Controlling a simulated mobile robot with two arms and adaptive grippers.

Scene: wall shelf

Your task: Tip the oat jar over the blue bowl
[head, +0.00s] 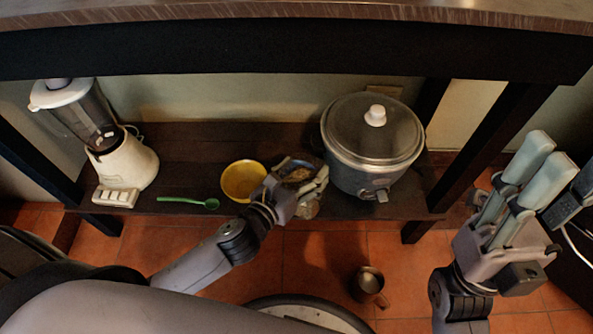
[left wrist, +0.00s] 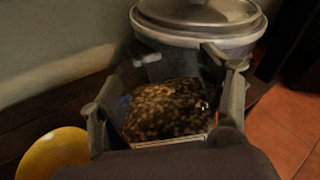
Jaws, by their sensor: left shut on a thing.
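The oat jar (left wrist: 168,110), clear with brown flaky oats inside, sits between the fingers of my left gripper (left wrist: 172,98). In the head view the left gripper (head: 300,186) is shut on the jar, just right of the yellow bowl, and hides much of it. A blue rim (head: 289,162) shows just behind the gripper; it looks like the blue bowl, mostly hidden by the hand and jar. A little blue also shows left of the jar in the wrist view. My right gripper (head: 535,190) is open and empty at the right, away from the shelf.
A yellow bowl (head: 242,180) and green spoon (head: 190,202) lie on the dark shelf (head: 180,150) left of the hand. A blender (head: 125,160) stands farther left. A large lidded cooker (head: 370,150) is close on the right. A metal mug (head: 369,285) is on the floor.

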